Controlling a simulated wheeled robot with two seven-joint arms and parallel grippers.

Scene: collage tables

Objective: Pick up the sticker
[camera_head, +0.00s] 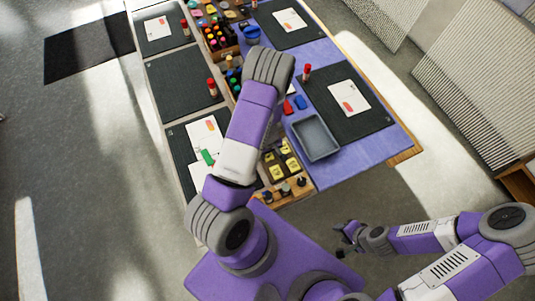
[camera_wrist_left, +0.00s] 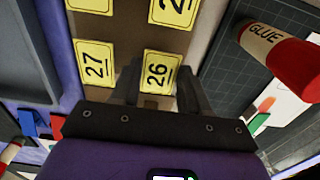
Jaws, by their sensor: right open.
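Yellow numbered stickers lie on a brown surface in the left wrist view, among them sticker 26 (camera_wrist_left: 158,68) and sticker 27 (camera_wrist_left: 94,66). Several yellow stickers (camera_head: 292,164) also show near the table's front in the head view; their numbers are too small to read. My left gripper (camera_wrist_left: 160,84) is open, with its two fingers apart near the lower part of sticker 26. I cannot tell whether they touch it. In the head view my left arm hides that gripper. My right gripper (camera_head: 345,238) is open and empty, off the table's front right edge.
A grey tray (camera_head: 315,138) stands right of the stickers. Dark mats with white cards (camera_head: 349,98) flank the middle strip, which holds a box of colourful markers (camera_head: 218,37).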

